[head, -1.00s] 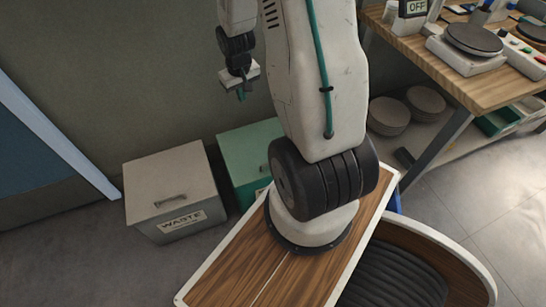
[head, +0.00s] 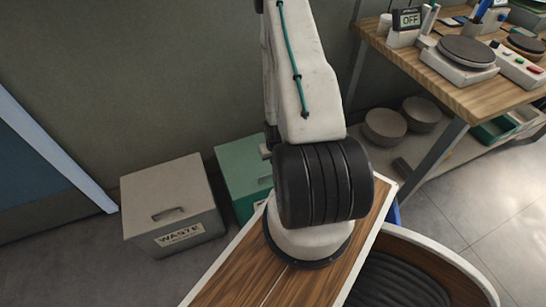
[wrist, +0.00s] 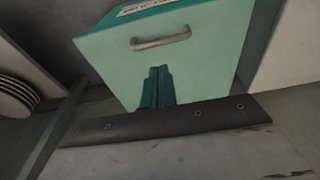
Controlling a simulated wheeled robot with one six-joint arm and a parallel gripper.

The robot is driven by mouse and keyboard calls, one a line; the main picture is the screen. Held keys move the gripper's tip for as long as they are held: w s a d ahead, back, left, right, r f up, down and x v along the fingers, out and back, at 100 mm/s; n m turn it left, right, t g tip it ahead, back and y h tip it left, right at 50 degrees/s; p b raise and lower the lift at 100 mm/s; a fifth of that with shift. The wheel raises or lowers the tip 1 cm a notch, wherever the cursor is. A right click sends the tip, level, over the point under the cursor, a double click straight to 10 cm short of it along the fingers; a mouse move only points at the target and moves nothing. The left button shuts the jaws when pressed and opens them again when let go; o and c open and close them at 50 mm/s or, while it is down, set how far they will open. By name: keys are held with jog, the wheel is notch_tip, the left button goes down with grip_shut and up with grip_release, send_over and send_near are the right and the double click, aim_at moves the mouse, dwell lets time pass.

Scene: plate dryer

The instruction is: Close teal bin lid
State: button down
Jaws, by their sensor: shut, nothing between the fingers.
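The teal bin (head: 243,163) stands on the floor against the wall, partly hidden behind my arm in the head view. Its lid (wrist: 205,62) fills the middle of the wrist view, with a pale bar handle (wrist: 161,42) on it. The lid appears to lie flat on the bin, with no clear gap at its edge. My gripper (wrist: 158,68) has its teal fingers together and empty. The fingers show over the lid, close to its handle; I cannot tell whether they touch it. My gripper is hidden behind my arm in the head view.
The grey waste bin (head: 172,200), its lid down, stands to the left of the teal bin. Bare floor lies in front of the waste bin.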

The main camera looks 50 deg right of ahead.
jog(key=f, duration=0.6)
jog(key=w+f, duration=0.1)
jog(key=f, duration=0.2)
jog(key=shift+w+d+f, duration=0.1)
jog(key=shift+d+f, duration=0.05)
jog(key=shift+d, duration=0.25)
jog(key=shift+f, duration=0.1)
jog(key=shift+s+a+f, duration=0.15)
jog(key=shift+s+f, duration=0.05)
jog(key=shift+f, duration=0.3)
jog(key=shift+s+a+f, duration=0.15)
jog(key=shift+f, duration=0.35)
jog(key=shift+r, duration=0.15)
jog(key=shift+r, duration=0.25)
notch_tip(320, 180, up, 14)
jog(key=s+a, duration=0.1)
jog(key=s, duration=0.1)
jog(key=shift+f, duration=0.25)
jog(key=shift+a, duration=0.15)
